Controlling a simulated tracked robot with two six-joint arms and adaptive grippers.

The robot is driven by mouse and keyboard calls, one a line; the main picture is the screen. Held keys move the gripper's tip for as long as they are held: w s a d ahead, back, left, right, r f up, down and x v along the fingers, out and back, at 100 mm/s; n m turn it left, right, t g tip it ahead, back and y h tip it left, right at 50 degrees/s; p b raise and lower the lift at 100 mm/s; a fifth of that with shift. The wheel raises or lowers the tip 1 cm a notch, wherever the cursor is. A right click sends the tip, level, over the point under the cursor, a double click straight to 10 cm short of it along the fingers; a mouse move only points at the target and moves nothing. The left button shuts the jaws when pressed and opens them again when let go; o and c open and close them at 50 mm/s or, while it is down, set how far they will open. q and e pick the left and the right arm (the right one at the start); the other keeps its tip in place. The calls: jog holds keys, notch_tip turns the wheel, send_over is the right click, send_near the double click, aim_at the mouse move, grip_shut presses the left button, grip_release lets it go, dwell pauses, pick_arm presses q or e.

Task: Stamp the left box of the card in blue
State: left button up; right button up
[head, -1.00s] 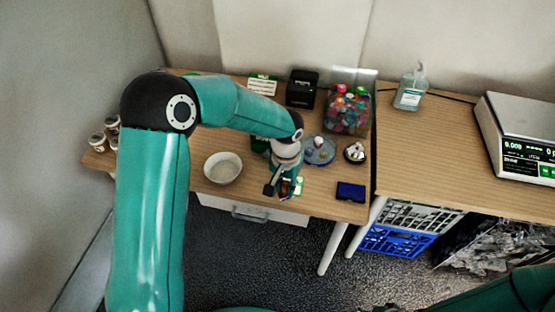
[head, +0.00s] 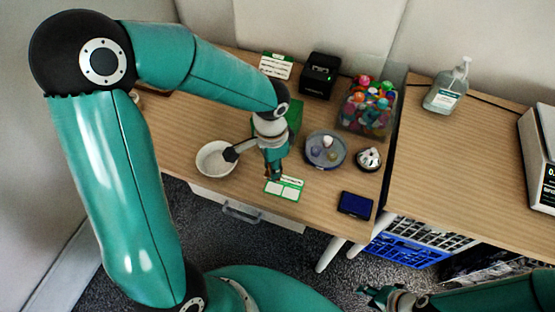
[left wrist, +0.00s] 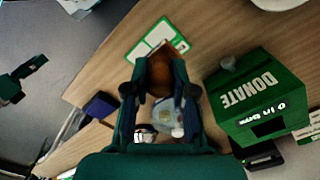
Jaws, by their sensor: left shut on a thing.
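My left gripper (head: 275,174) is shut on a stamp with a rounded brown handle (left wrist: 160,78). Its stamping face is hidden. The gripper is at the upper left edge of the white and green card (head: 285,189); I cannot tell whether the stamp touches it. The card's two white boxes show no clear mark. The card also shows in the left wrist view (left wrist: 152,40), just beyond the stamp. The blue ink pad (head: 356,203) lies to the right, near the table's front edge. My right gripper (head: 378,295) appears open and empty, off the table at the lower right.
A round dish (head: 341,161) with small items stands behind the card, beside a bell (head: 369,158). A white bowl (head: 215,158) is on the left. A green donation box (left wrist: 262,95) and a clear bin of colourful things (head: 369,105) stand behind. The table between card and ink pad is clear.

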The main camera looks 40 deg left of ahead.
pick_arm(q)
notch_tip(320, 180, down, 4)
jog(key=b, duration=0.2)
jog(key=shift+w+r+b, duration=0.1)
jog(key=shift+r+b, duration=0.1)
jog(key=shift+b, duration=0.15)
jog(key=shift+d+f+b, duration=0.1)
jog(key=shift+f+b, duration=0.5)
jog(key=shift+f, duration=0.25)
jog(key=shift+f+b, duration=0.55)
jog(key=shift+b, duration=0.05)
dwell(1.2)
jog(key=shift+r+p, duration=2.8)
jog(key=shift+r, duration=0.8)
